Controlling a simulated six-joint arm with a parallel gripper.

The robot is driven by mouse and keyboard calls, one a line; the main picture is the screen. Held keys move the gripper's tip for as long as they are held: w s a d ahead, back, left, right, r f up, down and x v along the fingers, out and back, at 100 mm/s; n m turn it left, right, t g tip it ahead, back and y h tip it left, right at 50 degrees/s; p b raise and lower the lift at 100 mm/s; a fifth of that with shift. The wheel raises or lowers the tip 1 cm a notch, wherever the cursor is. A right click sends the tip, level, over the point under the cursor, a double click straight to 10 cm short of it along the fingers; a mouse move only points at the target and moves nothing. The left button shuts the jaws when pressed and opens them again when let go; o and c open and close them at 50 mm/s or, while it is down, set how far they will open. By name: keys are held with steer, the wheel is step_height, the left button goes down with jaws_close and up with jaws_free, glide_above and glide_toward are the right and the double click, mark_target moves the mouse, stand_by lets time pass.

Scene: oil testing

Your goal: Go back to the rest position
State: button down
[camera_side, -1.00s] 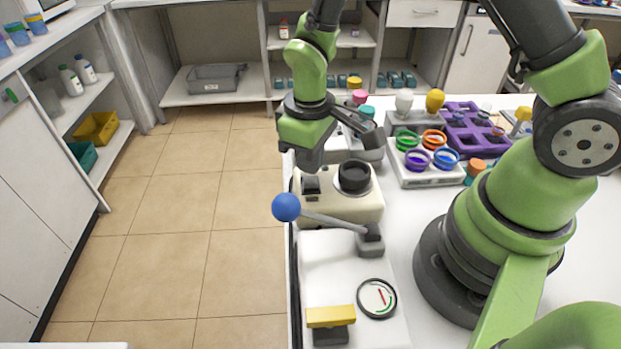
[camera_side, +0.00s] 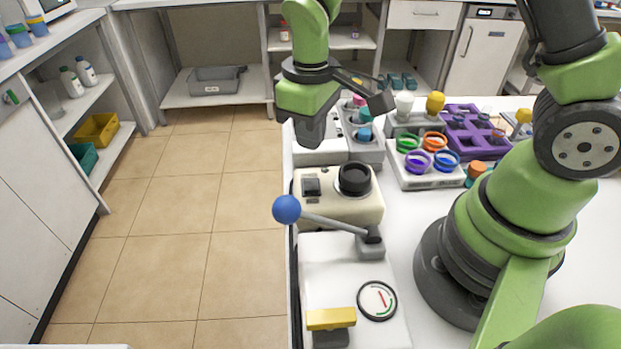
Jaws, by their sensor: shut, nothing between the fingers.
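My gripper (camera_side: 310,135) hangs above the left edge of the white bench, behind the cream device in the picture. Its fingers point down and are together, with nothing held between them. It is apart from the cream device (camera_side: 338,207), which has a black round knob on top. My green arm comes in from the right, and its wrist hides part of the bench's far end.
A press with a blue-ball lever (camera_side: 287,209), a round gauge (camera_side: 377,300) and a yellow handle (camera_side: 331,319) stands in front. A white tray (camera_side: 421,178) with coloured rings and a purple rack (camera_side: 470,148) stand right of my gripper. The floor (camera_side: 190,220) at left is clear.

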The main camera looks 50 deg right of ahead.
steer(key=s+d+r+m+t+y, duration=0.2)
steer(key=s+r+m+t, duration=0.5)
steer(key=s+r, duration=0.6)
step_height(320, 180, up, 4)
steer(key=shift+s+r, duration=0.25)
steer(key=shift+s, duration=0.1)
stand_by(0.8)
